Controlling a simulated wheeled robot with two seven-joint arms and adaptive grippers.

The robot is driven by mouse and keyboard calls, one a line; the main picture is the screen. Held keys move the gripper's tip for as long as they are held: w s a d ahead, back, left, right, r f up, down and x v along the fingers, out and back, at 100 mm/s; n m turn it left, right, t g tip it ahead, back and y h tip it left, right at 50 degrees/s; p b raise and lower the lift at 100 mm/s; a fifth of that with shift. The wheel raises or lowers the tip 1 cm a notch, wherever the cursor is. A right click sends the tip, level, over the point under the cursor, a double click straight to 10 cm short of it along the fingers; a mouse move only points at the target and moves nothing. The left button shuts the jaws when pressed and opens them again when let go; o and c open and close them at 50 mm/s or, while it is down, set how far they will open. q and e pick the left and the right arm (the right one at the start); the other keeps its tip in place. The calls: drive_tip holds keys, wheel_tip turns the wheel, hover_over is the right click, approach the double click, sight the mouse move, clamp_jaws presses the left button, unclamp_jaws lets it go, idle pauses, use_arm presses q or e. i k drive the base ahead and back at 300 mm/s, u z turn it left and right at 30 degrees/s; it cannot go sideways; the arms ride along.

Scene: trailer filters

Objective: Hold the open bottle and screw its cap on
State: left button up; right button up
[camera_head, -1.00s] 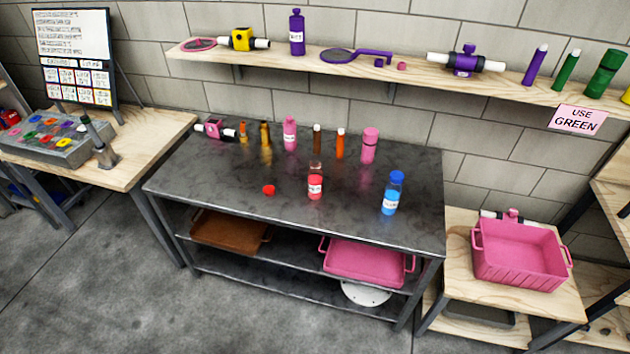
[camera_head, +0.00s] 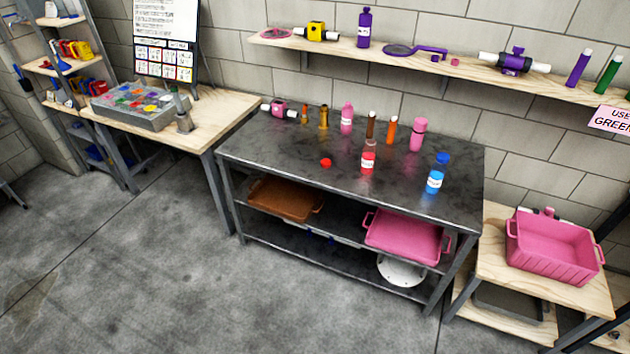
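An open bottle with red contents and a white label (camera_head: 368,160) stands upright on the dark metal table (camera_head: 300,158). A small red cap (camera_head: 326,162) lies on the table to its left, apart from it. Neither of my grippers is in view.
A pink bottle (camera_head: 347,117), an orange bottle (camera_head: 391,130) and a pink container (camera_head: 418,134) stand along the table's back. A pink crate (camera_head: 555,245) sits on a low bench at the right. The floor in front (camera_head: 180,270) is clear.

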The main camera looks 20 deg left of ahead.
sight(369, 152)
drive_tip(key=k, duration=0.55)
drive_tip(key=u, duration=0.55)
drive_tip(key=i, duration=0.75)
drive_tip(key=u, duration=0.5)
drive_tip(key=i, duration=0.8)
drive_tip(key=z, duration=0.05)
